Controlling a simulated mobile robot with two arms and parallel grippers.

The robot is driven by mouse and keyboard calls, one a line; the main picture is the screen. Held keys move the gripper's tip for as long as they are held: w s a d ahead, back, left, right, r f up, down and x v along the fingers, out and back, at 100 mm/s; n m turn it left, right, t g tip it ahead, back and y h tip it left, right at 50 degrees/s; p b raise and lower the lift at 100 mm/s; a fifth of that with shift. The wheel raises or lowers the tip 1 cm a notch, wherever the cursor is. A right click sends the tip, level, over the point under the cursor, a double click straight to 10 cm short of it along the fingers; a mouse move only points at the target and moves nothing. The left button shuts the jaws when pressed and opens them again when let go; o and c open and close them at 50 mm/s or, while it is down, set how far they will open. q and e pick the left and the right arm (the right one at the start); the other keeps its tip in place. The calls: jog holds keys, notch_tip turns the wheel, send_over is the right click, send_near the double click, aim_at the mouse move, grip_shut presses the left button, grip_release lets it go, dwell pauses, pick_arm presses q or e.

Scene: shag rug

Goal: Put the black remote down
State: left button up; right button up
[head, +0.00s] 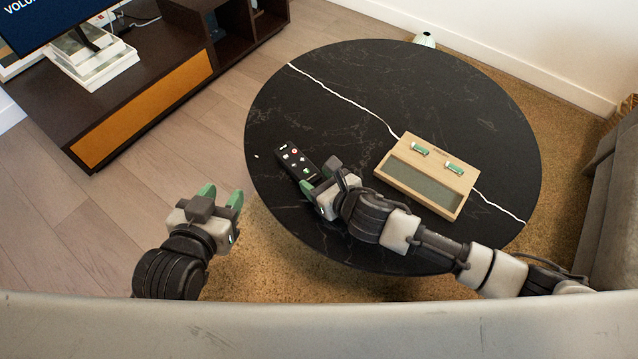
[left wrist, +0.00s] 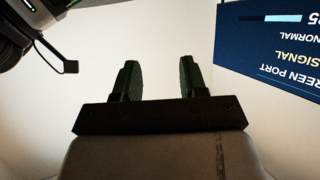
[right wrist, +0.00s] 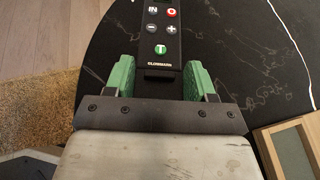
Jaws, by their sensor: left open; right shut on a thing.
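In the right wrist view the remote (right wrist: 161,25) points away from my green fingers (right wrist: 162,78). It is low over the table top; I cannot tell whether it touches it. My left gripper (head: 221,194) is open and empty, left of the table above the floor. The left wrist view shows its fingers (left wrist: 159,65) apart with nothing between them.
A wooden tray (head: 388,173) with two green-and-white batteries (head: 420,149) lies on the table right of the remote. The table's far part is clear. A dark TV cabinet (head: 110,100) stands at the left, a grey sofa (head: 612,210) at the right.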

pick_arm(q)
jog(key=shift+w+d+r+t+h, duration=0.15)
jog(key=shift+w+r+t, duration=0.05)
jog(key=shift+r+t, duration=0.25)
jog(key=shift+w+d+r+t+h, duration=0.1)
jog(key=shift+w+r+t+h, duration=0.1)
jog(key=shift+r+t, duration=0.2)
pick_arm(e)
jog(key=shift+f, duration=0.45)
jog(key=shift+f, duration=0.2)
jog(key=o, duration=1)
pick_arm(q)
jog(key=shift+r, duration=0.3)
